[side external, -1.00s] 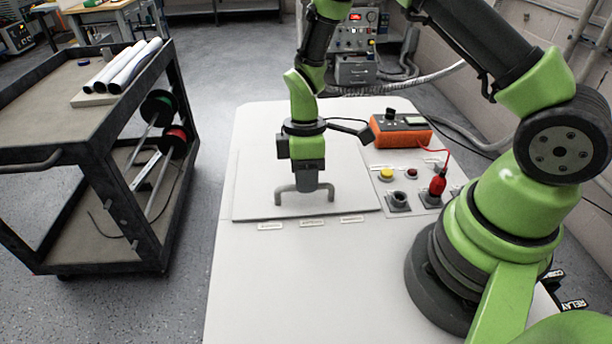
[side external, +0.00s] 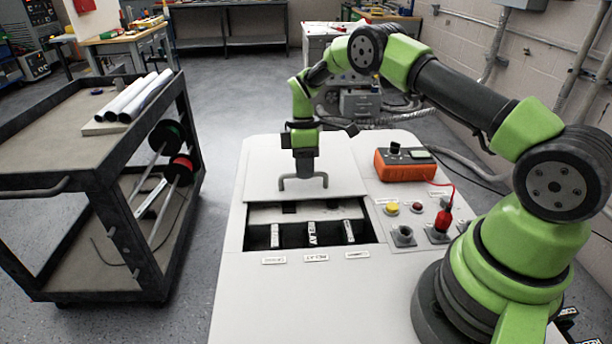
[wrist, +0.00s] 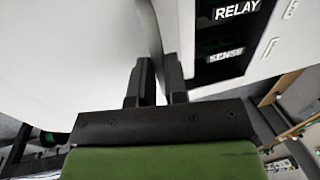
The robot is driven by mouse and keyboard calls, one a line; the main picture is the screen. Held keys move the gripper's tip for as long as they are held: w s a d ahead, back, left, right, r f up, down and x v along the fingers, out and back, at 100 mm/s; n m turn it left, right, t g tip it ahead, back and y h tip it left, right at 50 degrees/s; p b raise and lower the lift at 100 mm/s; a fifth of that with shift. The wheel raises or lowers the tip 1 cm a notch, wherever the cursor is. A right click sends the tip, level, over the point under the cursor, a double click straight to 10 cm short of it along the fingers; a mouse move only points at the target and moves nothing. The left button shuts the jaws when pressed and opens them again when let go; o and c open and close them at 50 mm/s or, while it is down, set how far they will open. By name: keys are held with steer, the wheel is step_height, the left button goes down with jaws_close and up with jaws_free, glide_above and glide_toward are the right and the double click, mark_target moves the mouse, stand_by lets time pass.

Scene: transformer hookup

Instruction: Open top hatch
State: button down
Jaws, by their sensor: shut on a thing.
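The top hatch (side external: 262,188) is a flat light-grey panel with a grey bar handle on top. It stands slid or lifted back from the front of the white cabinet's opening. I cannot tell if it still touches the cabinet top. My gripper (side external: 304,178) is above the hatch, pointing down, shut on the hatch handle (side external: 319,180). The wrist view shows the two dark fingers (wrist: 157,85) close together, with the handle between them mostly hidden. The uncovered opening (side external: 291,237) shows several labelled parts inside, one reading RELAY (side external: 312,234).
On the cabinet's right side are an orange meter (side external: 402,164), a yellow button (side external: 391,209), a red plug (side external: 443,220) with a cable, and dark sockets. A black cart (side external: 75,165) stands at the left, apart from the cabinet. The cabinet's front surface (side external: 290,310) is clear.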

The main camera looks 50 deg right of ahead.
steer(key=shift+w+d, duration=0.15)
steer(key=shift+w, duration=0.1)
steer(key=c, duration=1.1)
jaws_free()
steer(key=shift+d, duration=0.1)
steer(key=shift+c, duration=0.2)
step_height(320, 180, up, 10)
steer(key=w+d, duration=0.1)
steer(key=shift+w+d, duration=0.15)
steer(key=shift+w, duration=0.05)
steer(key=shift+f, duration=0.1)
